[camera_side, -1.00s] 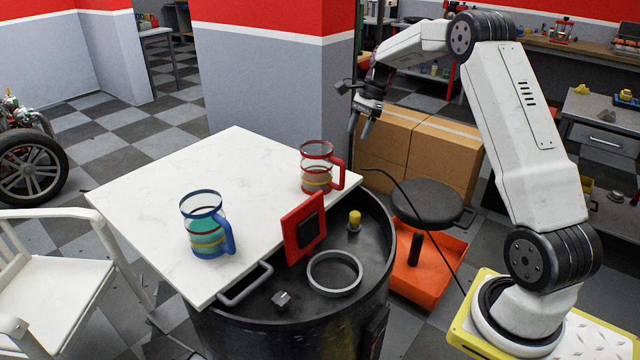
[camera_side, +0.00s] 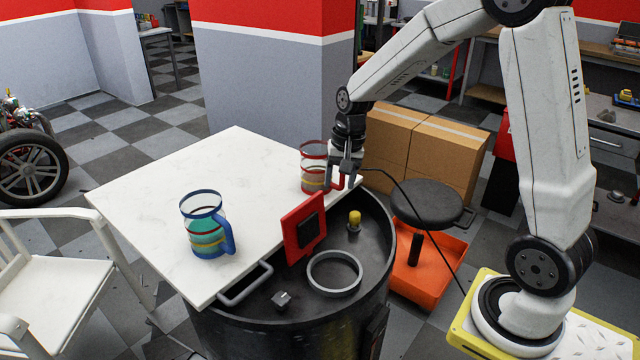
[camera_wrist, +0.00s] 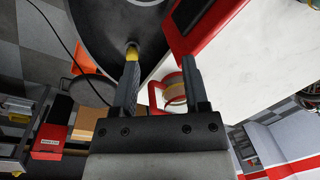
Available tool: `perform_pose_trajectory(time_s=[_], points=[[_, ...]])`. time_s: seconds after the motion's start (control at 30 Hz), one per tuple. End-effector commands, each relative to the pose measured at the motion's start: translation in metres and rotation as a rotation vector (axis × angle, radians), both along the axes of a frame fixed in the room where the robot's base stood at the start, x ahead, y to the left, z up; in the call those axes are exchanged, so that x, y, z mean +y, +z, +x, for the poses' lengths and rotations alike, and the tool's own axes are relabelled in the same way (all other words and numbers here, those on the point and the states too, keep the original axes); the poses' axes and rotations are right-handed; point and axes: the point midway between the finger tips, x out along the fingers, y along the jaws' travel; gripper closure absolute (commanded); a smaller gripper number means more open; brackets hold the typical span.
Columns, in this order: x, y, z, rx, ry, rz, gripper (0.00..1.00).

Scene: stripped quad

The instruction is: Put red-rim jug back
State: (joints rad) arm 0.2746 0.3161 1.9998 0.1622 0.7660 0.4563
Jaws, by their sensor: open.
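The red-rim jug (camera_side: 313,167) stands upright on the white board (camera_side: 240,165), near its right corner, with its handle toward the right. My gripper (camera_side: 344,182) is at the handle side of the jug, fingers pointing down, and partly covers the handle. In the wrist view the fingers of my gripper (camera_wrist: 160,80) are apart, and the red handle (camera_wrist: 155,97) shows between them. The jug body (camera_wrist: 174,88) is partly hidden behind one finger. Whether the fingers touch the handle I cannot tell.
A blue-rim jug (camera_side: 207,226) stands at the board's front. A red square panel (camera_side: 304,228) rises beside the board's edge. The black drum (camera_side: 300,318) carries a grey ring (camera_side: 334,272) and a yellow-topped knob (camera_side: 354,219). The board's middle is clear.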

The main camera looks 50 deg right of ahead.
Motion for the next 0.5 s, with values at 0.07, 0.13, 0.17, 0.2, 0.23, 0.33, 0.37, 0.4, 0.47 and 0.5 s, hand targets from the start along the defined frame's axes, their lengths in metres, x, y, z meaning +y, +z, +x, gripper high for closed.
perform_pose_trajectory(time_s=[0.07,0.13,0.17,0.2,0.23,0.33,0.37,0.4,0.47,0.5], points=[[0.02,-0.004,-0.017,-0.023,0.125,-0.036,0.42],[0.034,-0.008,-0.031,-0.046,0.235,-0.069,0.42],[0.039,-0.009,-0.037,-0.055,0.282,-0.082,0.42],[0.047,-0.012,-0.047,-0.067,0.347,-0.1,0.42],[0.052,-0.014,-0.053,-0.076,0.394,-0.113,0.42],[0.068,-0.02,-0.075,-0.109,0.545,-0.153,0.42],[0.072,-0.021,-0.081,-0.116,0.586,-0.163,0.42],[0.077,-0.023,-0.089,-0.127,0.636,-0.175,0.42],[0.082,-0.026,-0.099,-0.141,0.701,-0.192,0.42],[0.085,-0.027,-0.104,-0.149,0.736,-0.2,0.42]])
